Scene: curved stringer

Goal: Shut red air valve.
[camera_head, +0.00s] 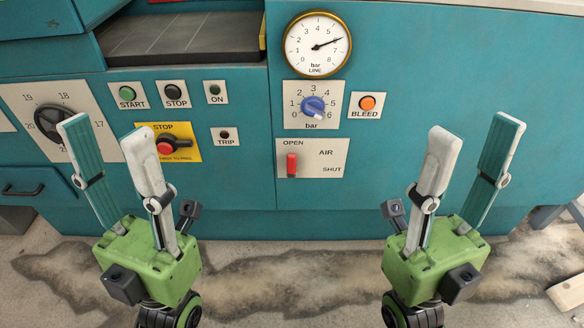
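The red air valve (292,165) is a small red lever on a pale plate (325,150) on the front of the teal machine. The plate reads OPEN at upper left, AIR in the middle and SHUT at lower right. The lever stands upright, below the word OPEN. My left gripper (104,130) is open and empty, in front of the machine to the left of the valve. My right gripper (474,136) is open and empty, to the right of the valve. Both grippers' fingers point up, apart from the valve. The valve is in full view.
Above the valve are a blue pressure knob (313,107) and a round gauge (317,44). An orange BLEED button (367,103) is at upper right. A red STOP switch (168,145) and a black dial (52,122) are to the left. The space between my grippers is clear.

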